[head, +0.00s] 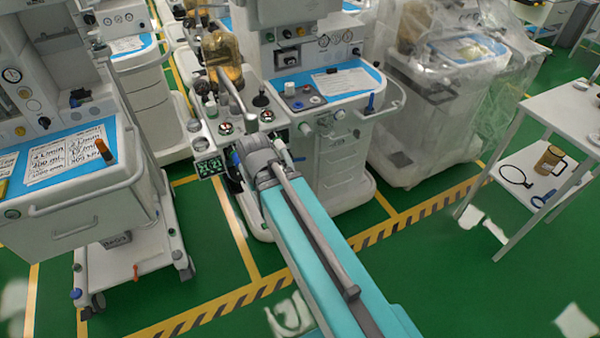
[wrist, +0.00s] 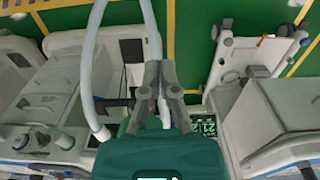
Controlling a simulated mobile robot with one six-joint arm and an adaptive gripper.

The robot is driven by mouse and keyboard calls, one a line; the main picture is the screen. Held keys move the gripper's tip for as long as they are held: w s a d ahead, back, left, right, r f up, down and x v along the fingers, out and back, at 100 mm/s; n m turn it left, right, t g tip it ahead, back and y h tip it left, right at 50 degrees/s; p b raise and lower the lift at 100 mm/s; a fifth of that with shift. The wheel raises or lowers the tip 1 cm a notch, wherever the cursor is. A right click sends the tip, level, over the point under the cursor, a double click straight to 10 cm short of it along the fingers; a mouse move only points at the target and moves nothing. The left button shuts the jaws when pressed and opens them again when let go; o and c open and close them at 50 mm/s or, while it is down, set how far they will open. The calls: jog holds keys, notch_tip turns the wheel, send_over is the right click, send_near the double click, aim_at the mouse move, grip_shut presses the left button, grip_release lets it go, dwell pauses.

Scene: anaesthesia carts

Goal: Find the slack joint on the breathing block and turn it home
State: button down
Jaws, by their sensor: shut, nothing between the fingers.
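The breathing block (head: 240,128) is on the front of the middle cart in the head view. It carries small round gauges, dark knobs and an amber canister (head: 222,60). My arm reaches up to its front edge in that view and hides part of it; the fingertips cannot be made out there. In the wrist view my gripper (wrist: 161,68) is shut and empty, beside a pale curved hose (wrist: 88,70). A green-lit display (head: 210,167) hangs at the block's front left; it also shows in the wrist view (wrist: 209,127). I cannot tell which joint is slack.
Another cart (head: 75,215) stands close at the left. A plastic-draped cart (head: 430,100) stands right of the middle one. Green floor with striped lines is open in front.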

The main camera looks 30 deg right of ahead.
jog(key=w+d+f+m+t+y+b, duration=0.1)
jog(key=w+f+m+b, duration=0.2)
jog(key=f+b, duration=1.3)
jog(key=w+d+f+m+t+y+b, duration=0.1)
jog(key=w+f+m+b, duration=0.1)
jog(key=f+b, duration=1.4)
jog(key=w+d+r+m+t, duration=0.3)
jog(key=d+m, duration=0.4)
jog(key=m, duration=0.4)
jog(key=w+d+r+m+t+b, duration=0.1)
jog(key=w+d+r+m+t, duration=0.2)
jog(key=d+m, duration=0.5)
jog(key=w+d+r+m+t, duration=0.3)
jog(key=d+m+t, duration=0.3)
jog(key=m, duration=0.8)
jog(key=shift+w+d+r+h+b, duration=0.35)
jog(key=shift+w+d, duration=0.35)
jog(key=shift+d, duration=0.45)
jog(key=shift+w+f, duration=0.1)
